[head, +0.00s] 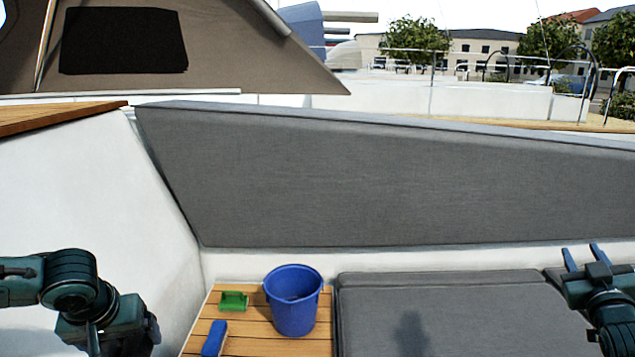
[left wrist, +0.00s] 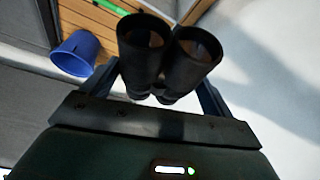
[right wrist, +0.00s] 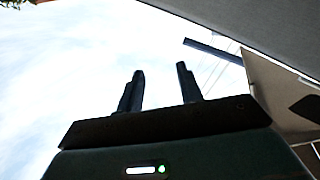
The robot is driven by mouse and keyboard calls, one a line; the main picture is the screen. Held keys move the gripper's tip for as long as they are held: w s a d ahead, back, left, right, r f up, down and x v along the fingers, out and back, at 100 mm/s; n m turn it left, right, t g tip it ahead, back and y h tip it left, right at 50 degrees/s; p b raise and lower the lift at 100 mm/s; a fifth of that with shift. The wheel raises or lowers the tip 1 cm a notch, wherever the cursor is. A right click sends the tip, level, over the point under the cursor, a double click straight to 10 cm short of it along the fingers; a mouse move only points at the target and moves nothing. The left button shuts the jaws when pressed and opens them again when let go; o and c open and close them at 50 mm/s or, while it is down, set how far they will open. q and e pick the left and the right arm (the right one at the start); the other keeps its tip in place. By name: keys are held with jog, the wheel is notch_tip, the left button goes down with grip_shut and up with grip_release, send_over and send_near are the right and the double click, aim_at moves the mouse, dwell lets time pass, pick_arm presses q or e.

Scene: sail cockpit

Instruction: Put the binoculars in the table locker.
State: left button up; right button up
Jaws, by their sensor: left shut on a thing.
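The black binoculars (left wrist: 168,55) are between the fingers of my left gripper (left wrist: 165,85), which is shut on them, in the left wrist view. Their two large lenses face away from the gripper. In the head view my left arm is at the lower left; its fingertips and the binoculars are out of sight there. My right gripper (head: 583,256) is at the lower right of the head view, above the grey seat cushion, with its fingers pointing up. In the right wrist view the right gripper (right wrist: 160,88) is open and empty against the sky. The table locker cannot be made out.
A blue bucket (head: 294,301), a green item (head: 233,301) and a blue item (head: 214,338) stand on the slatted wooden seat (head: 262,330). A grey seat cushion (head: 470,310) lies to the right. A grey backrest (head: 400,185) runs behind. A white wall (head: 90,190) stands at the left.

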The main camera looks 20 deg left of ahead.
aim_at(136, 356)
pick_arm(q)
jog(key=shift+d+f, duration=0.1)
jog(key=shift+d, duration=0.05)
